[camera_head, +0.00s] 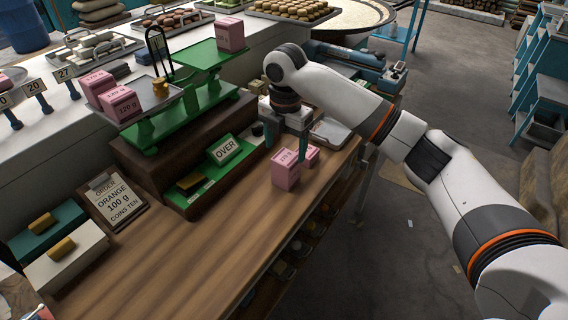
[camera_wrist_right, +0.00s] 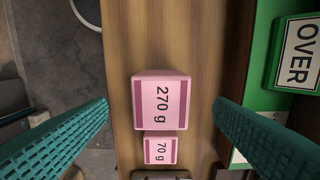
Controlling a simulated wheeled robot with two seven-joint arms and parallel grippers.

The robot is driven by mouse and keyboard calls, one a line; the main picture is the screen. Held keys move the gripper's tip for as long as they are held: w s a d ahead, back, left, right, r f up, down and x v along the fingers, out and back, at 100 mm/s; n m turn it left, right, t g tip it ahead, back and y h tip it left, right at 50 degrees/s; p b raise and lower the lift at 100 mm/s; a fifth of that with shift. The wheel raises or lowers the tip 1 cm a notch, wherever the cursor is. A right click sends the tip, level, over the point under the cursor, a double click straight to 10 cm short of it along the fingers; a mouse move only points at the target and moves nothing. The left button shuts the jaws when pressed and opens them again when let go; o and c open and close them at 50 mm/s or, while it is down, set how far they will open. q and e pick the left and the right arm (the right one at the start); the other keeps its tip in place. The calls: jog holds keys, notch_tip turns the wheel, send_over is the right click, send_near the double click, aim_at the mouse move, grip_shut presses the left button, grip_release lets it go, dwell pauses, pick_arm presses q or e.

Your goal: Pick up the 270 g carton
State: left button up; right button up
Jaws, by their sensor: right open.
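The 270 g carton (camera_head: 284,172) is a pink box standing on the wooden counter. In the right wrist view its label face (camera_wrist_right: 160,102) reads 270 g, and it lies centred between my fingers. A smaller pink 70 g carton (camera_head: 312,156) stands close beside it and also shows in the right wrist view (camera_wrist_right: 160,151). My right gripper (camera_head: 287,143) is open and empty, with its teal fingers pointing down just above the 270 g carton. In the wrist view its fingers (camera_wrist_right: 160,108) are spread wide, with gaps on both sides. My left gripper is not in view.
A green balance scale (camera_head: 190,110) on a dark wooden base carries more pink cartons. Its OVER sign (camera_head: 224,149) is near the gripper. A metal tray (camera_head: 331,133) lies behind. An order card (camera_head: 113,199) stands left. The front counter (camera_head: 215,235) is clear.

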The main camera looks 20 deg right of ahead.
aim_at(286, 157)
jog(key=shift+s+f, duration=0.2)
jog(key=shift+f, duration=0.95)
jog(key=shift+w+f, duration=0.1)
jog(key=shift+f, duration=0.25)
jog(key=f+p, duration=0.1)
jog(key=f, duration=0.3)
jog(key=shift+w+d+f+p, duration=0.1)
jog(key=shift+w+p, duration=0.1)
jog(key=shift+p, duration=0.2)
jog(key=shift+f, duration=0.6)
jog(key=shift+c, duration=0.8)
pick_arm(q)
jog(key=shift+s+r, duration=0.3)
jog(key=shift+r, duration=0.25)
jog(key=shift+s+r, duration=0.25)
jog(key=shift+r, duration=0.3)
pick_arm(e)
jog(key=c, duration=1.1)
